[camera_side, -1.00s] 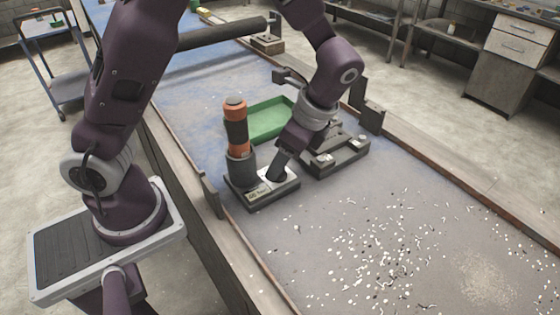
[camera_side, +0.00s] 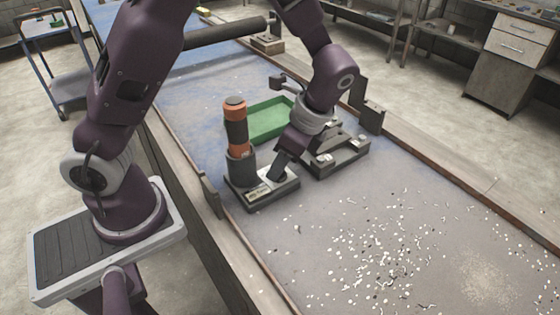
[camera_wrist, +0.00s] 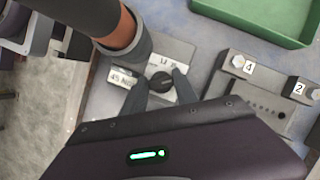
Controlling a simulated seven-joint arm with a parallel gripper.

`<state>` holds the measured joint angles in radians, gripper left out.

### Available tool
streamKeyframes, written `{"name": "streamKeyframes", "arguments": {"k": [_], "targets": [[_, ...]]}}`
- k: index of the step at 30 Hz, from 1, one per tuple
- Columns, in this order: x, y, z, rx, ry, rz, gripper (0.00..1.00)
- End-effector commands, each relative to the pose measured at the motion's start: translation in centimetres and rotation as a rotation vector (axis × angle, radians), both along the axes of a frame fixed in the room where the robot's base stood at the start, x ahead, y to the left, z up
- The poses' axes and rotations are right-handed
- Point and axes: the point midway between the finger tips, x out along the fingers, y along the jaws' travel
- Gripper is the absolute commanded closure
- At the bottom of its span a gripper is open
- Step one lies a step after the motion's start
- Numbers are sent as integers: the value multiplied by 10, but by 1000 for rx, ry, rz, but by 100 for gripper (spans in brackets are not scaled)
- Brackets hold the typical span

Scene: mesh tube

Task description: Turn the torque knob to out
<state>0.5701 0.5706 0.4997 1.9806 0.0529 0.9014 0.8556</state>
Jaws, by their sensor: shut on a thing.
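The torque knob (camera_wrist: 162,82) is a small dark round knob on a white printed label in the wrist view. It sits on a grey base plate (camera_side: 258,201) beside a standing orange-and-black driver (camera_side: 236,127). My gripper (camera_wrist: 162,88) is shut on the knob, with one finger on its left and one on its right. In the side view my gripper (camera_side: 277,174) reaches down to the plate just right of the driver and hides the knob. A second label (camera_wrist: 123,78) left of the knob appears to read "45 N". I cannot make out the knob's pointer direction.
The driver stands close to my left finger. A green tray (camera_side: 268,125) lies behind. A dark fixture (camera_side: 342,158) with bolts and number tags 4 and 2 stands to the right. Scattered metal chips (camera_side: 385,250) lie on the front of the bench.

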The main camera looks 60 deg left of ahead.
Motion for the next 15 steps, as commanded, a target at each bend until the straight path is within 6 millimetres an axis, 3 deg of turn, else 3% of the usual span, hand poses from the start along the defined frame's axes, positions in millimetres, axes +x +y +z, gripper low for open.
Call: {"name": "streamKeyframes", "arguments": {"k": [15], "targets": [[2, 2, 1, -1, 0, 422, 100]]}}
